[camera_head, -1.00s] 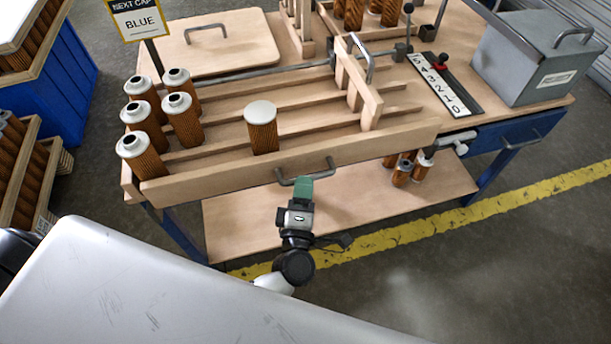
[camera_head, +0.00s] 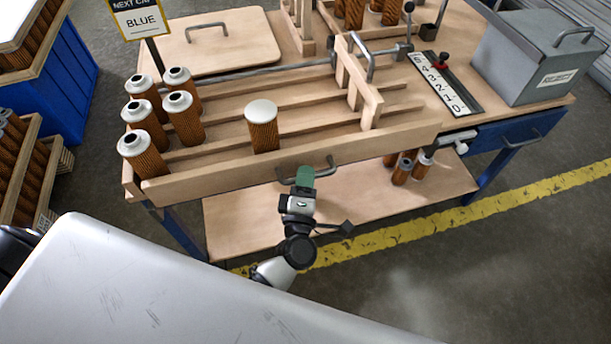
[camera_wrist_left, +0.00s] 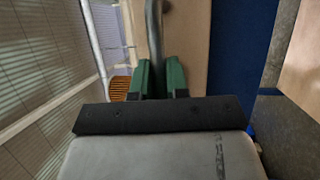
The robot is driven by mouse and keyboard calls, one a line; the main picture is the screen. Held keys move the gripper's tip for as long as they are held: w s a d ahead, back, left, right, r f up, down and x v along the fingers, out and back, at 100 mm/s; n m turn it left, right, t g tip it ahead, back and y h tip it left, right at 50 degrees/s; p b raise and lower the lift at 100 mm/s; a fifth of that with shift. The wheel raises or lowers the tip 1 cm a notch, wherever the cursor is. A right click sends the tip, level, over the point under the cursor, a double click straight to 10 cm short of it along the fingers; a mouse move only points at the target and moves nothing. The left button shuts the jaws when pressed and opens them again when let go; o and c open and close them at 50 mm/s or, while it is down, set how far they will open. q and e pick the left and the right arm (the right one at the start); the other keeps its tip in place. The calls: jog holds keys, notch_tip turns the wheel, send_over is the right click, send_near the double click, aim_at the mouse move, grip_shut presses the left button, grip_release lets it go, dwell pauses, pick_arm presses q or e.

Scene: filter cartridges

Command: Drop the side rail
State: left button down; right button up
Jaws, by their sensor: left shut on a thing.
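The side rail (camera_head: 230,181) is a long wooden board along the front of the slotted rack on the workbench, standing upright. A grey bar handle (camera_head: 328,168) is fixed to its front face. My left gripper (camera_head: 304,172) has green fingertips and is shut on this handle. The left wrist view also shows the green fingers (camera_wrist_left: 160,78) closed around the grey handle bar (camera_wrist_left: 154,40), with the pale wood beside it. My right gripper is not seen.
Several orange filter cartridges (camera_head: 184,120) stand in the left lanes, and a white-capped one (camera_head: 262,128) stands mid-rack. A lower shelf (camera_head: 240,225) lies under the bench with more cartridges (camera_head: 402,171). A grey reject box (camera_head: 525,70) stands at right. A yellow line (camera_head: 430,222) crosses the floor.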

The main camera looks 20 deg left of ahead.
pick_arm(q)
jog(key=shift+f, duration=0.25)
notch_tip(320, 180, down, 4)
jog(key=b, duration=0.3)
jog(key=shift+f+b, duration=0.2)
jog(key=shift+b, duration=0.15)
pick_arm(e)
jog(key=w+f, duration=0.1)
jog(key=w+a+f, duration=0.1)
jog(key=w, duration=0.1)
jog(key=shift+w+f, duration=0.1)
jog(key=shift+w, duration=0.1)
pick_arm(q)
jog(key=c, duration=1.1)
grip_release()
jog(key=shift+c, duration=0.2)
